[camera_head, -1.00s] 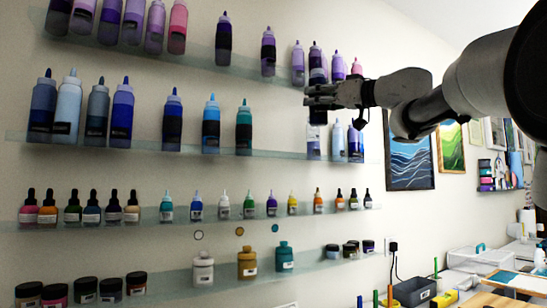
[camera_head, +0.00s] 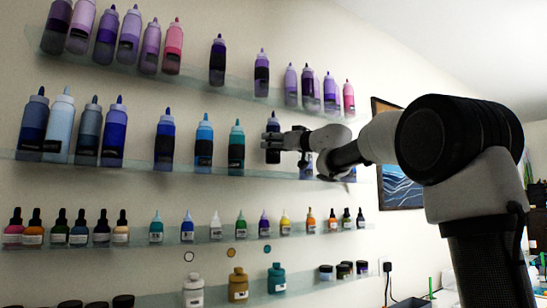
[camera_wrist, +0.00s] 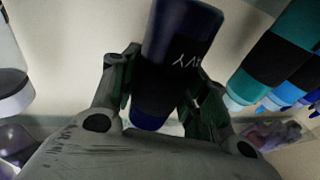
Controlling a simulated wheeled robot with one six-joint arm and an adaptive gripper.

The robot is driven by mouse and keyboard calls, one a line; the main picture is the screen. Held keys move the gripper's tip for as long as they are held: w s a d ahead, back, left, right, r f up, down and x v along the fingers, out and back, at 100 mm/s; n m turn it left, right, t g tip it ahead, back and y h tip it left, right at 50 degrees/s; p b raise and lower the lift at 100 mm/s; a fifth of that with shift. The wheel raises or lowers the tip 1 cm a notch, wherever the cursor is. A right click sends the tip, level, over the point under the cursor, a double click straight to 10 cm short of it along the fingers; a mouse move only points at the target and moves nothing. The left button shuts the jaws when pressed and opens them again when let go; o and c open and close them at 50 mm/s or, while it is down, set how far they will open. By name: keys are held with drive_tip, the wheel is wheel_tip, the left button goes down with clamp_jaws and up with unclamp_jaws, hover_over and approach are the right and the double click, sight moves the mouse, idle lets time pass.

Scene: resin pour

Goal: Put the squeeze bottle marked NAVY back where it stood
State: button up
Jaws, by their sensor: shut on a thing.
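A dark blue squeeze bottle (camera_head: 272,155) is in my gripper (camera_head: 273,142), upright over the second shelf from the top. In the wrist view the bottle (camera_wrist: 178,60) sits between both fingers of my gripper (camera_wrist: 160,100), which is shut on it. Part of its white lettering shows, ending in "VY". The second shelf (camera_head: 205,172) has a teal bottle (camera_head: 236,148) left of the held one and pale bottles (camera_head: 306,168) to its right, partly behind my arm. I cannot tell whether the held bottle's base touches the shelf.
Dark blue (camera_head: 164,142) and bright blue (camera_head: 204,145) bottles stand farther left on the same shelf. The shelf above holds purple and pink bottles (camera_head: 262,75). Small dropper bottles (camera_head: 264,224) line the shelf below. In the wrist view, a teal bottle (camera_wrist: 262,65) is close on the right.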

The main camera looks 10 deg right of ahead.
sight(279, 156)
drive_tip(key=shift+w+f, duration=0.2)
drive_tip(key=shift+f, duration=2.05)
drive_tip(key=shift+f, duration=0.2)
drive_tip(key=o, duration=1)
drive_tip(key=shift+r, duration=0.1)
drive_tip(key=shift+s+d, duration=0.2)
drive_tip(key=v, duration=1.1)
drive_tip(key=shift+s, duration=0.25)
